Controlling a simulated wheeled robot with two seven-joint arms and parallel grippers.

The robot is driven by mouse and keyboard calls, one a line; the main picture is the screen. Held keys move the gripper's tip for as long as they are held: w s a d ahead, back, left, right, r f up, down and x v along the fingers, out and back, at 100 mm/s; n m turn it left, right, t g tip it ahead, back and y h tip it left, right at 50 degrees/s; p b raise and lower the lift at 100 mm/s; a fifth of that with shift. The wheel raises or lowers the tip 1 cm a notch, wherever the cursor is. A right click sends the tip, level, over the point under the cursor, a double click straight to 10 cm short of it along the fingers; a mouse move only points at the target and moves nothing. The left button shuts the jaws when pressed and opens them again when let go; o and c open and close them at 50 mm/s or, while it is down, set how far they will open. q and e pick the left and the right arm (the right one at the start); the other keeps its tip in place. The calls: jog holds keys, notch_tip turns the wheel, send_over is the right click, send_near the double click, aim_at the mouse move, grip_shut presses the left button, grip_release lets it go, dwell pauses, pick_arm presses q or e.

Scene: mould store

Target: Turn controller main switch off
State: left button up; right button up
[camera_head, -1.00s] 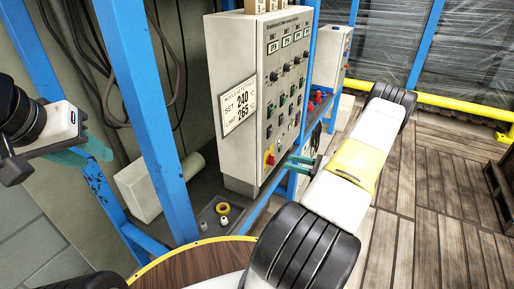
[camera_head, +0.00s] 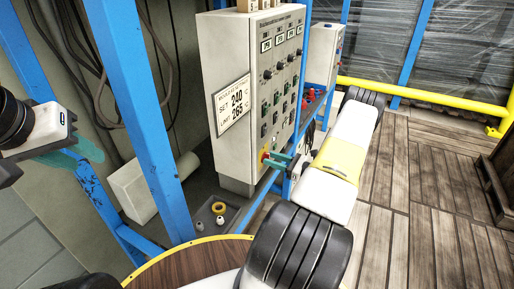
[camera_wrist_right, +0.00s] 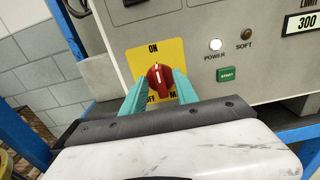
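My right gripper (camera_head: 272,160) is at the switch. In the right wrist view its teal fingers (camera_wrist_right: 160,92) stand open on both sides of the knob, with slim gaps. My left gripper (camera_head: 84,156) is at the far left, away from the controller; its finger gap is unclear.
A white POWER lamp (camera_wrist_right: 215,45) and a green START button (camera_wrist_right: 228,74) sit right of the switch. A blue post (camera_head: 135,110) stands left of the controller. A yellow ring (camera_head: 218,208) lies below on a grey surface. Wooden floor (camera_head: 420,190) is open at right.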

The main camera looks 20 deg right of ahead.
grip_shut()
jog(key=shift+n, duration=0.4)
jog(key=n, duration=0.3)
jog(key=shift+s+n, duration=0.1)
jog(key=shift+n, duration=0.2)
jog(key=shift+s+a+f+n, duration=0.1)
jog(key=shift+f+n, duration=0.05)
jog(key=shift+n, duration=3.25)
jog(key=shift+a+f+n, duration=0.1)
jog(key=shift+f+n, duration=0.05)
jog(key=shift+n, duration=3.25)
